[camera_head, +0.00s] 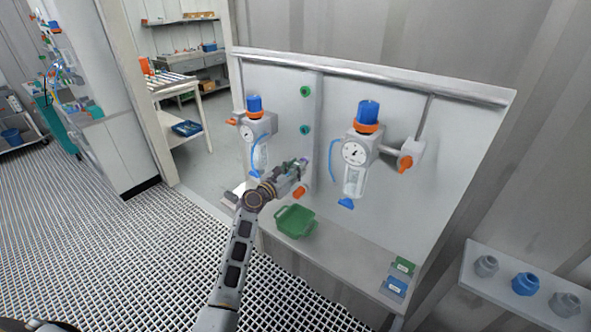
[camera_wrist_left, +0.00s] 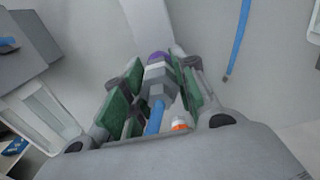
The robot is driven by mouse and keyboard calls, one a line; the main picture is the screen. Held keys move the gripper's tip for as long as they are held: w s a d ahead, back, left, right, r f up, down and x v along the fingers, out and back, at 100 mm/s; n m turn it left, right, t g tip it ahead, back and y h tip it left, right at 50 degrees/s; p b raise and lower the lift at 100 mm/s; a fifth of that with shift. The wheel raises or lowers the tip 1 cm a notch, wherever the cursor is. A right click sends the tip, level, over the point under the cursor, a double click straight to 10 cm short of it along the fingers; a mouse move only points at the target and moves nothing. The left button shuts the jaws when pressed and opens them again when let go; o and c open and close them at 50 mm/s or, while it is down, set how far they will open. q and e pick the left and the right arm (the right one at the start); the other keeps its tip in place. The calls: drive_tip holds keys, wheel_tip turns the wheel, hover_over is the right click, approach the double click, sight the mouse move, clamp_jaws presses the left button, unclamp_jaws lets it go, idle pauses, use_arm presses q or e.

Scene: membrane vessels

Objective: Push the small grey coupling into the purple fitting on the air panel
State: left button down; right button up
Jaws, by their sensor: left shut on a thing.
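The air panel (camera_head: 330,100) stands ahead with a column of coloured fittings on a vertical strip. My left gripper (camera_head: 298,168) is at this strip, shut on the small grey coupling (camera_wrist_left: 158,78). A blue hose (camera_wrist_left: 155,117) runs back from the coupling between the green finger pads. The purple fitting (camera_wrist_left: 158,57) is directly beyond the coupling in the left wrist view, lined up with it; their ends appear to meet. I cannot tell how deep the coupling sits. In the head view the gripper mostly hides the coupling, and only a bit of purple (camera_head: 304,161) shows. My right gripper is not in view.
Two green fittings (camera_head: 305,110) are above the gripper and an orange fitting (camera_head: 299,192) is just below. Regulators with gauges stand left (camera_head: 254,130) and right (camera_head: 355,152). A green tray (camera_head: 283,222) is on the ledge below. A shelf (camera_head: 478,262) with couplings is at right.

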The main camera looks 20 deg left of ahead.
use_arm(q)
drive_tip(key=shift+p, duration=0.35)
idle(0.8)
drive_tip(key=shift+p, duration=0.3)
idle(0.6)
drive_tip(key=shift+w+d, duration=0.15)
drive_tip(key=shift+w, duration=0.2)
idle(0.4)
drive_tip(key=shift+w, duration=0.2)
